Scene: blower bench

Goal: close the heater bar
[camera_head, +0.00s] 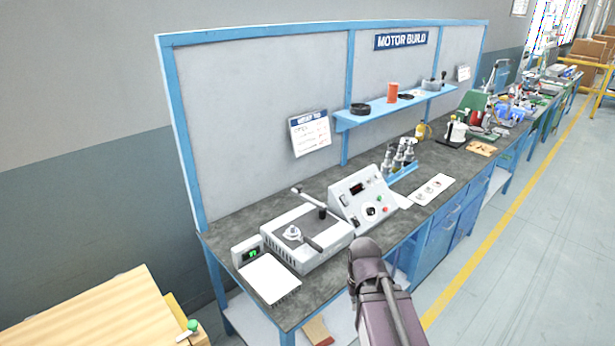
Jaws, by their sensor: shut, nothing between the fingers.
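A low white bench unit (327,243) with a grey top plate stands near the front of the bench. A thin pale bar (306,198) with a dark knob (322,213) stands out over its back right side and looks raised; it seems to be the heater bar. A small silver part (293,233) sits on the grey plate, with a dark handle-like piece (312,244) beside it. My arm rises from the bottom of the picture, in front of the bench edge and right of the unit. My gripper's fingers do not show.
A sloped control box (360,203) with a red display and buttons stands right of the unit. A scale with a white plate (270,279) is at its left. A blue shelf (390,108) hangs above. A wooden top (90,315) is at lower left.

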